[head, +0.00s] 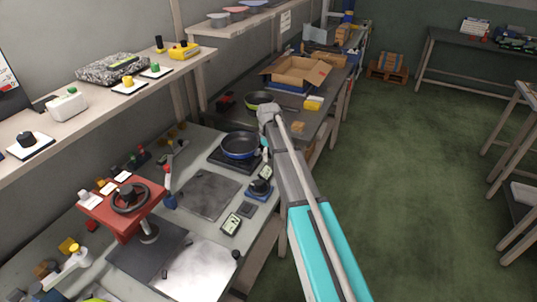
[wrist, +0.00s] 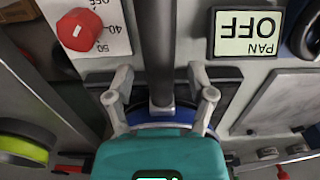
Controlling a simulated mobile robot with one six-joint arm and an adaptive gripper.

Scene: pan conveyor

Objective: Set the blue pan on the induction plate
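The blue pan (head: 240,146), dark inside with a blue rim, sits level on a black square plate (head: 219,161), which looks like the induction plate. In the wrist view its blue wall (wrist: 160,114) shows partly behind my gripper (wrist: 160,92), and its grey handle (wrist: 157,45) runs up the picture between the fingers. The fingers are apart, one on each side of the handle, with a visible gap on both sides. In the head view my arm's end hides the gripper's fingers. The display reading PAN OFF (wrist: 250,33) is upside down in the wrist view.
A green-rimmed pan (head: 259,98) stands behind the blue one and shows in the wrist view (wrist: 25,145). A black knob on a blue base (head: 262,188) is close by in front. An open cardboard box (head: 298,72) stands farther back.

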